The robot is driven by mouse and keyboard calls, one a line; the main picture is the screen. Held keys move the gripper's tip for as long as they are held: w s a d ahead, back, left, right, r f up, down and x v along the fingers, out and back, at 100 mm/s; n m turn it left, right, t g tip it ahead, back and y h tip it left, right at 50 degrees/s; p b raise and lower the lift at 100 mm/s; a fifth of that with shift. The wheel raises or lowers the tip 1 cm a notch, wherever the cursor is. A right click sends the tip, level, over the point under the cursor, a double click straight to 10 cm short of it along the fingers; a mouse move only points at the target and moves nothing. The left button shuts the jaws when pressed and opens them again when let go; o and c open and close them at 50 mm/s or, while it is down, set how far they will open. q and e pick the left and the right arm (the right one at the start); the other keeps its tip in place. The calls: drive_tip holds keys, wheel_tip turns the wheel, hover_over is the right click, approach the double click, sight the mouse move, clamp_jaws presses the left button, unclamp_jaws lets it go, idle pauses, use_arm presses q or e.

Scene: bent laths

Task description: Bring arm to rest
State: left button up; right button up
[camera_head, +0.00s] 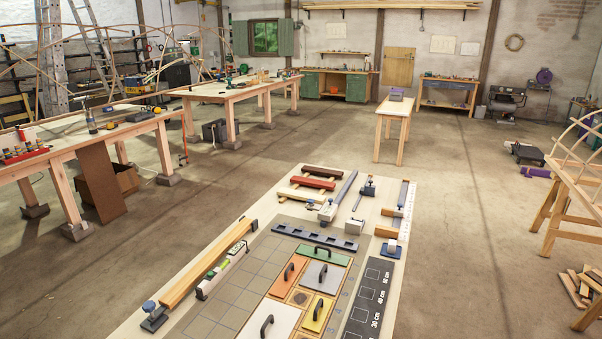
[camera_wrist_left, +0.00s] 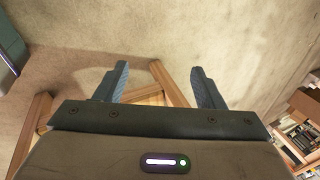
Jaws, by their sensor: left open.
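My left gripper (camera_wrist_left: 158,88) shows in the left wrist view with its two dark fingers wide apart. Nothing is between the fingers. Behind them are the floor and pale wooden legs or beams. Neither of my arms shows in the head view, and my right gripper is in neither view. The worktable (camera_head: 147,311) stands in front in the head view.
The table holds panels with black handles, such as an orange panel (camera_head: 288,276), a dark blue slotted bar (camera_head: 314,239) and a black measuring strip (camera_head: 368,300). A wooden frame (camera_head: 575,185) stands at right. Long benches (camera_head: 60,150) stand at left.

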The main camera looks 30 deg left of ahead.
use_arm(q)
drive_tip(key=s+d+f+n+h, duration=0.1)
drive_tip(key=d+f+h, duration=0.15)
drive_tip(key=d, duration=0.95)
drive_tip(key=s+d+f+h, duration=0.1)
drive_tip(key=d+f, duration=0.2)
drive_tip(key=d, duration=1)
wheel_tip(320, 180, down, 11)
drive_tip(key=b, duration=1.1)
drive_tip(key=shift+w+d+f, duration=0.15)
drive_tip(key=shift+d, duration=0.1)
